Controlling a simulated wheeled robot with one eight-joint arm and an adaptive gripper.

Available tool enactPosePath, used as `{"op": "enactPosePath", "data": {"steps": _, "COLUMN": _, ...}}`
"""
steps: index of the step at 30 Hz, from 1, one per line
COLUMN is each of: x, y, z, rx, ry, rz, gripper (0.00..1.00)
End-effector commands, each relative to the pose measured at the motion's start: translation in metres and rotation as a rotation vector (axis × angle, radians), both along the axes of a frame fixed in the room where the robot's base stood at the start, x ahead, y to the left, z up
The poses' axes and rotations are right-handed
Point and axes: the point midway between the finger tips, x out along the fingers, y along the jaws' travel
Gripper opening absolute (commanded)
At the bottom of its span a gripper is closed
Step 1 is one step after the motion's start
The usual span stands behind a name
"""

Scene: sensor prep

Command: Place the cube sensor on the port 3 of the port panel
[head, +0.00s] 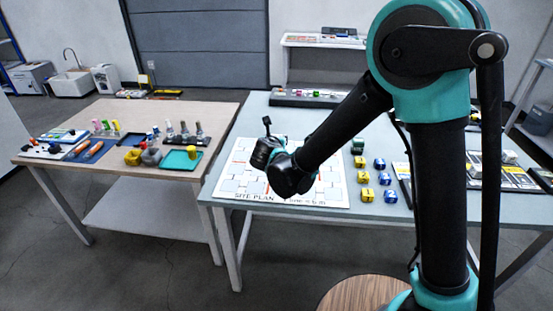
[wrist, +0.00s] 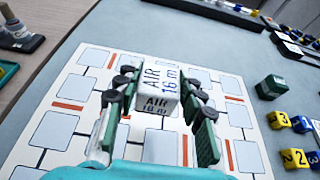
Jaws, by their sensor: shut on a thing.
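My gripper (wrist: 162,82) is shut on a white cube sensor (wrist: 158,101) marked "AIR 16 m". The cube sits between the two green-padded fingers, above the white site plan board (wrist: 72,88). In the head view my gripper (head: 264,158) is over the left part of this board (head: 232,186), and the cube is hidden there. A long dark panel (head: 283,99) with small coloured pieces lies at the back of the grey table. I cannot tell whether it is the port panel, and no port number is readable.
Yellow and blue numbered cubes (head: 362,178) and a dark green block (wrist: 270,87) stand right of the board. A dark-framed panel (head: 516,180) lies further right. A wooden table (head: 205,108) with trays and tools stands to the left.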

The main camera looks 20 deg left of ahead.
Motion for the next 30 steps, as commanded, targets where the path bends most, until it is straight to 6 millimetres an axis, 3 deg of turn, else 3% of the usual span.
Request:
{"op": "enactPosePath", "data": {"steps": 6, "x": 0.0, "y": 0.0, "z": -0.038, "rx": 0.0, "ry": 0.0, "rz": 0.0, "gripper": 0.1}}
{"op": "enactPosePath", "data": {"steps": 14, "x": 0.0, "y": 0.0, "z": -0.052, "rx": 0.0, "ry": 0.0, "rz": 0.0, "gripper": 0.1}}
{"op": "enactPosePath", "data": {"steps": 22, "x": 0.0, "y": 0.0, "z": -0.082, "rx": 0.0, "ry": 0.0, "rz": 0.0, "gripper": 0.1}}
{"op": "enactPosePath", "data": {"steps": 30, "x": 0.0, "y": 0.0, "z": -0.085, "rx": 0.0, "ry": 0.0, "rz": 0.0, "gripper": 0.1}}
